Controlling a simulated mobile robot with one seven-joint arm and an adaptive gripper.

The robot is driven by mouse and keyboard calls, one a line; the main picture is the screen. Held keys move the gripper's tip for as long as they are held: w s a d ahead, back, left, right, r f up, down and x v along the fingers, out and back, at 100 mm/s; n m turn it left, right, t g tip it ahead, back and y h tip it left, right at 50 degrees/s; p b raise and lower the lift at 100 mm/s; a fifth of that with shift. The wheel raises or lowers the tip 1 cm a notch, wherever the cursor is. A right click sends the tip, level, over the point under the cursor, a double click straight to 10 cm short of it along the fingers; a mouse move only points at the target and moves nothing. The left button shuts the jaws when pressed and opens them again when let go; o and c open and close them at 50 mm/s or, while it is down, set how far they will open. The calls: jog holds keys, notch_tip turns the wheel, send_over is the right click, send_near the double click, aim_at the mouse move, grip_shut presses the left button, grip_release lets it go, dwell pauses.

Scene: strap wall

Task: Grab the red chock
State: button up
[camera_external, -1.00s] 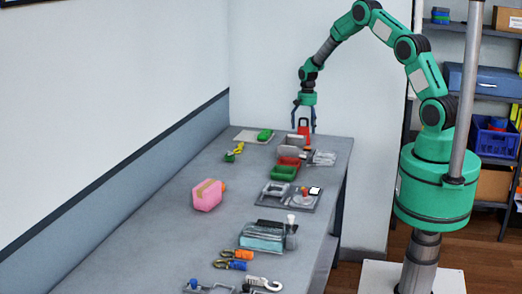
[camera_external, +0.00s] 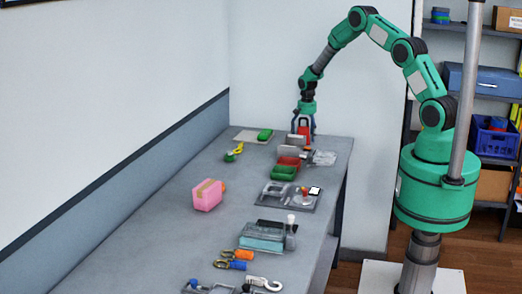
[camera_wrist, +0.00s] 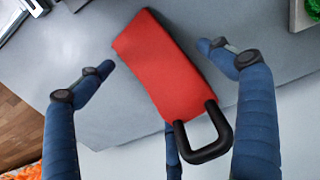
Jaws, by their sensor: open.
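The red chock (camera_wrist: 165,70) is a red block with a black loop handle (camera_wrist: 212,140) at one end. In the wrist view it lies between the spread blue fingers of my gripper (camera_wrist: 158,68), with space visible on both sides. In the external view the red chock (camera_external: 304,129) is at the far end of the grey table, and my gripper (camera_external: 304,115) is low over it with its fingers around it. My gripper is open. I cannot tell whether any finger touches the chock.
The table edge is close by.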

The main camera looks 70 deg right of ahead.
aim_at(306, 131)
jog(key=c, duration=1.6)
jog(key=shift+r, duration=0.15)
jog(key=shift+r+p, duration=0.3)
jog(key=shift+r, duration=4.6)
